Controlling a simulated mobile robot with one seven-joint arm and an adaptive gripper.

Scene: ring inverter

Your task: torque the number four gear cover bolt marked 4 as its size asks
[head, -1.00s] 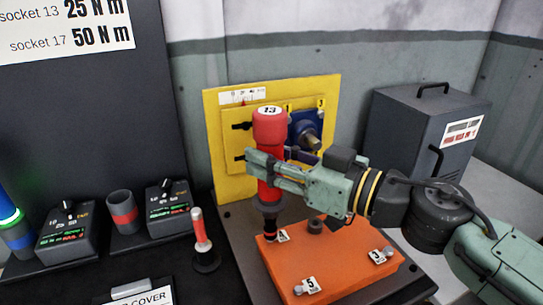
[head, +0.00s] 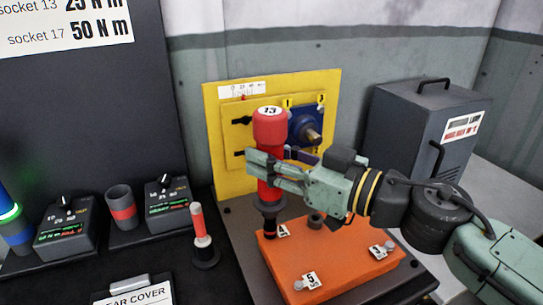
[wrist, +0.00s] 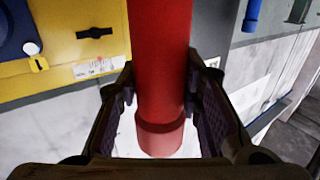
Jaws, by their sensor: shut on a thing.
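My gripper (head: 270,170) is shut on the red torque tool marked 13 (head: 270,130), holding it upright. In the wrist view the red tool (wrist: 160,70) stands between the two dark finger pads. The tool's dark nose (head: 269,222) reaches down to the left back corner of the orange gear cover (head: 325,262), beside the tag marked 4 (head: 284,231). The bolt marked 4 is hidden under the nose, so I cannot tell how firmly it is seated. Bolts with tags 5 (head: 311,281) and 3 (head: 377,250) show on the cover.
A yellow panel (head: 215,140) with a blue flange and shaft stands behind the tool. A grey cabinet (head: 410,130) is at the right. At the left are two dial stations (head: 170,205) (head: 65,228), an empty red-banded holder (head: 122,209) and a red-handled tool (head: 200,225).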

